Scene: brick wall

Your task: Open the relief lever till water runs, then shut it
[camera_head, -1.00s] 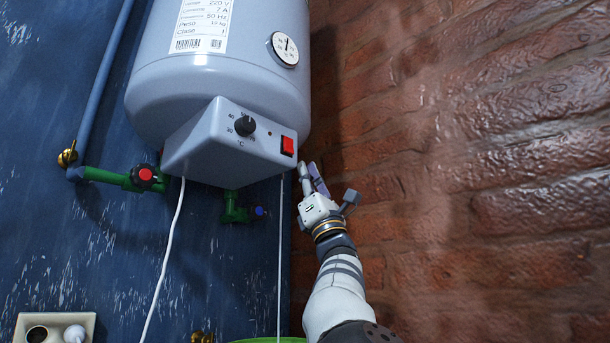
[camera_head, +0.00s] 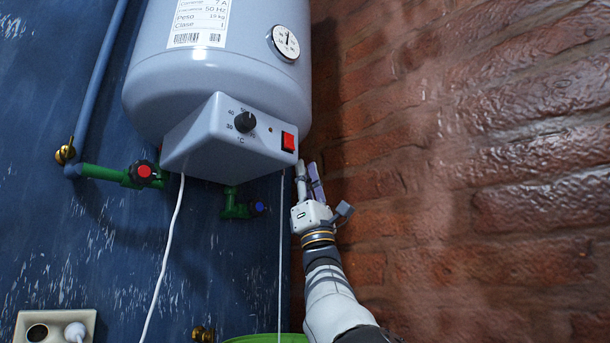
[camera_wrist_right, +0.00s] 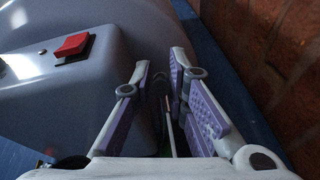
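The grey water heater (camera_head: 215,75) hangs on the blue wall. Under it are a green valve with a blue cap (camera_head: 258,208) and a green valve with a red cap (camera_head: 143,171). I cannot make out a relief lever for certain. My right gripper (camera_head: 308,180) is to the right of the heater's control box, just below and right of the red switch (camera_head: 288,142). In the right wrist view my right gripper (camera_wrist_right: 160,80) has its purple-padded fingers apart, with a dark, unclear shape beyond the gap. My left gripper is out of view.
A brick wall (camera_head: 480,170) stands close on the right of my right arm. A white cable (camera_head: 165,255) and a thin pale line (camera_head: 281,260) hang below the heater. A green rim (camera_head: 265,339) shows at the bottom. A socket plate (camera_head: 58,321) is at lower left.

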